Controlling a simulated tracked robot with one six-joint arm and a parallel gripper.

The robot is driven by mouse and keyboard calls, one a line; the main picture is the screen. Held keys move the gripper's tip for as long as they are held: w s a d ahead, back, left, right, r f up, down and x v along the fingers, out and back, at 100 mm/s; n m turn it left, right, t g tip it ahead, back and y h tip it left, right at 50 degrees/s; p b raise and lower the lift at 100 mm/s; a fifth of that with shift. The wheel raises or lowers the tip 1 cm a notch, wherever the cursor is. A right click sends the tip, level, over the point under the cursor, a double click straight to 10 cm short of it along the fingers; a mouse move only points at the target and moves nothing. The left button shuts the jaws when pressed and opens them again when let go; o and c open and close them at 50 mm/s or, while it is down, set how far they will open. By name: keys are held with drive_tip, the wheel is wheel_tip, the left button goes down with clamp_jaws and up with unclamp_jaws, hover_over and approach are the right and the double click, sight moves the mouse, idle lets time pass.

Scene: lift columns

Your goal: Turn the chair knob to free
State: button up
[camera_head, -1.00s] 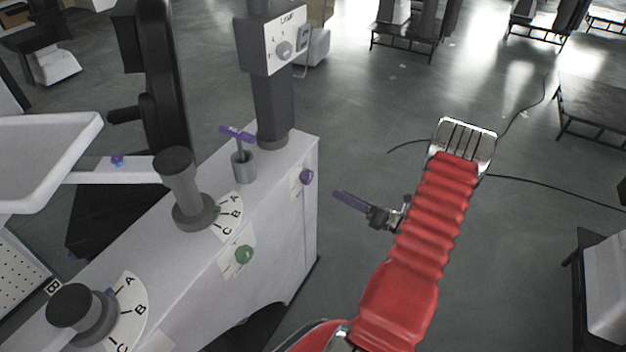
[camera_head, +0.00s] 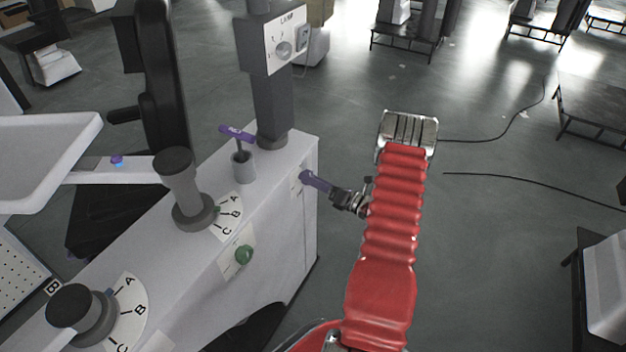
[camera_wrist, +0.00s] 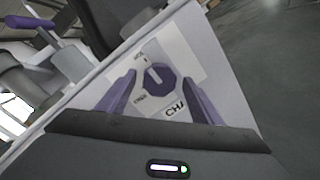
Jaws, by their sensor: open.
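The chair knob (camera_wrist: 159,78) is a purple, many-sided knob on a white label plate (camera_wrist: 178,50), seen in the wrist view. The plate shows part of a word, "CHA", and small position marks too blurred to read. My gripper (camera_wrist: 158,82) is open, with one purple finger on each side of the knob. I cannot tell whether the fingers touch it. In the head view my gripper (camera_head: 311,180) is at the right end face of the white console (camera_head: 285,235), and its purple fingers cover most of the knob.
A green knob (camera_head: 244,254) is on the console's side. Two grey lever knobs (camera_head: 176,185) (camera_head: 80,308) with A-B-C dials and a purple T-handle (camera_head: 237,133) are on top. A lamp column (camera_head: 271,95) rises behind.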

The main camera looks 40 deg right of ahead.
drive_tip(key=shift+w, duration=0.25)
drive_tip(key=shift+c, duration=0.5)
drive_tip(key=c, duration=1)
